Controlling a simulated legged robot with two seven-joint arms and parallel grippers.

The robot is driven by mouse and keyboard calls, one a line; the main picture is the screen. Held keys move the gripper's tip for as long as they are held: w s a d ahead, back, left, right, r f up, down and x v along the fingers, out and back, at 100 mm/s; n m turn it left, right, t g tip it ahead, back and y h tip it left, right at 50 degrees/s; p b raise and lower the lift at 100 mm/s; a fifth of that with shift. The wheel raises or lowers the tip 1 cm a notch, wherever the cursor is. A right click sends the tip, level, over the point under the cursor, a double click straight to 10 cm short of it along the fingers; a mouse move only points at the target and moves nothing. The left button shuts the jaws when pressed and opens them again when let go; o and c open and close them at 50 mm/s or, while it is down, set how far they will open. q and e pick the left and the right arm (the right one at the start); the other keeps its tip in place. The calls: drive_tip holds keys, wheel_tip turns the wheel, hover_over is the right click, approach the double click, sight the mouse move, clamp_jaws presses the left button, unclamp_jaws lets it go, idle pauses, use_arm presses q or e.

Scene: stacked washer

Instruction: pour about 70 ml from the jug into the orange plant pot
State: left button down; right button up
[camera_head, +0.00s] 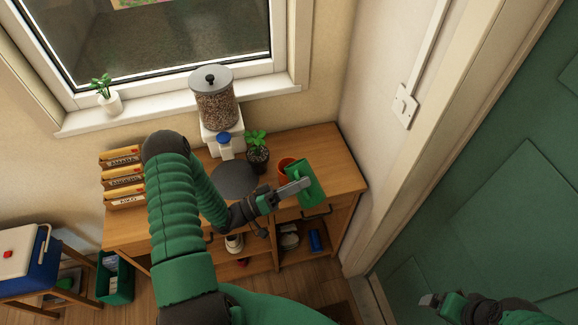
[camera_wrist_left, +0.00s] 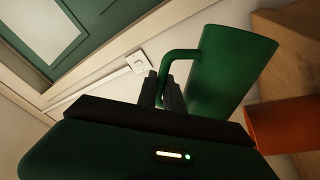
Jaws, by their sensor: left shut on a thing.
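The green jug (camera_head: 308,184) is held in the air over the right part of the wooden cabinet. My left gripper (camera_head: 300,186) is shut on its handle. In the left wrist view the fingers (camera_wrist_left: 163,92) close on the handle of the jug (camera_wrist_left: 228,72). The jug looks tilted in the head view. No liquid or stream shows. The orange plant pot (camera_head: 285,162) stands on the cabinet just behind and left of the jug, partly hidden by it. It also shows at the right edge of the left wrist view (camera_wrist_left: 284,125). My right gripper (camera_head: 432,299) is low at the right; its opening is unclear.
A dark pot with a leafy plant (camera_head: 257,155) stands left of the orange pot. A dark round mat (camera_head: 234,179) and a grain dispenser (camera_head: 214,100) are further left, with several boxes (camera_head: 122,178) at the cabinet's left end. The wall and green door (camera_head: 510,200) lie to the right.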

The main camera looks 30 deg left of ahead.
sight(305, 205)
idle(0.4)
use_arm(q)
drive_tip(key=shift+d+m, duration=0.15)
drive_tip(key=shift+m, duration=0.15)
drive_tip(key=f+m+b, duration=0.1)
drive_tip(key=d+f+m+g+b, duration=0.1)
drive_tip(key=f, duration=0.1)
drive_tip(key=d+f+m+b, duration=0.1)
drive_tip(key=shift+s+f+m+g+h, duration=0.2)
drive_tip(key=shift+s+m+g+h, duration=0.1)
drive_tip(key=shift+s+m+g, duration=0.1)
drive_tip(key=s+d+f+m+g+y+b, duration=0.1)
drive_tip(key=d+f+m+g, duration=0.1)
drive_tip(key=d+f+m, duration=0.2)
drive_tip(key=shift+d+f+m, duration=0.15)
drive_tip(key=shift+f+m, duration=0.1)
drive_tip(key=shift+m, duration=0.95)
drive_tip(key=shift+s, duration=0.15)
